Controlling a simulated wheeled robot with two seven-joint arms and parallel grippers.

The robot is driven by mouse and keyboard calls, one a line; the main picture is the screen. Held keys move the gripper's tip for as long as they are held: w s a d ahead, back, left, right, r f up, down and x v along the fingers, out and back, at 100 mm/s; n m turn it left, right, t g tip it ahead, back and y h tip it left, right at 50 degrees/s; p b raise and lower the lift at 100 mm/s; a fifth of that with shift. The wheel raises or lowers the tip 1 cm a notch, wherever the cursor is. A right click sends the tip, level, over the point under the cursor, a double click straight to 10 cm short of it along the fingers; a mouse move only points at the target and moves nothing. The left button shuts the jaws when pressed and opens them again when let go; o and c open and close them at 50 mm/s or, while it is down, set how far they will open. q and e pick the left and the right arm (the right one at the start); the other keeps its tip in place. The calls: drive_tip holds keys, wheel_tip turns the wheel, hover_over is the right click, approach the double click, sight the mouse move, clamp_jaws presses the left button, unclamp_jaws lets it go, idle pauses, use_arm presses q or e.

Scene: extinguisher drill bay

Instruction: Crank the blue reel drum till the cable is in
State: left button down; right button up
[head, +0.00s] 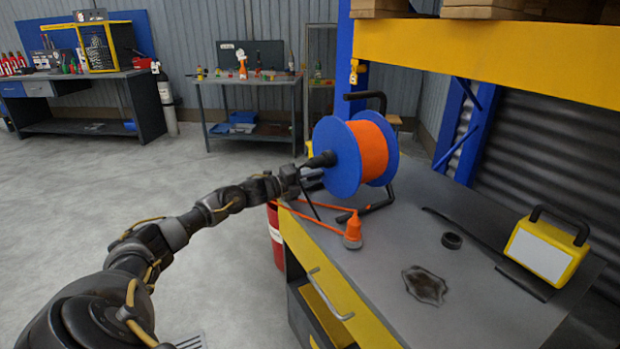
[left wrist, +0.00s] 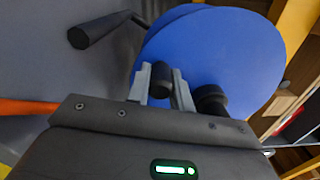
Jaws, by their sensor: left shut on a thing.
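The blue reel drum (head: 343,165) stands in a black frame on the grey workbench, with orange cable (head: 373,150) wound on it. A short loose length of orange cable (head: 318,222) lies at the bench's left edge, by an orange connector (head: 352,232) in front of the reel. My left gripper (head: 303,176) is at the drum's near left face. In the left wrist view my left gripper (left wrist: 165,88) is shut on the black crank knob (left wrist: 161,80), before the blue drum face (left wrist: 215,55). My right gripper is not in view.
A yellow shelf beam (head: 490,58) hangs above. A red cylinder (head: 275,237) stands beside the bench. The floor at left is clear.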

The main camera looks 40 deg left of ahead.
use_arm(q)
drive_tip(key=c, duration=1.2)
unclamp_jaws()
drive_tip(key=shift+w+d+r, duration=0.1)
drive_tip(key=shift+w+d, duration=0.15)
drive_tip(key=shift+d, duration=0.2)
drive_tip(key=shift+c, duration=0.2)
drive_tip(key=shift+s+a, duration=0.15)
drive_tip(key=shift+a, duration=0.2)
drive_tip(key=v, duration=1)
drive_tip(key=shift+s, duration=0.25)
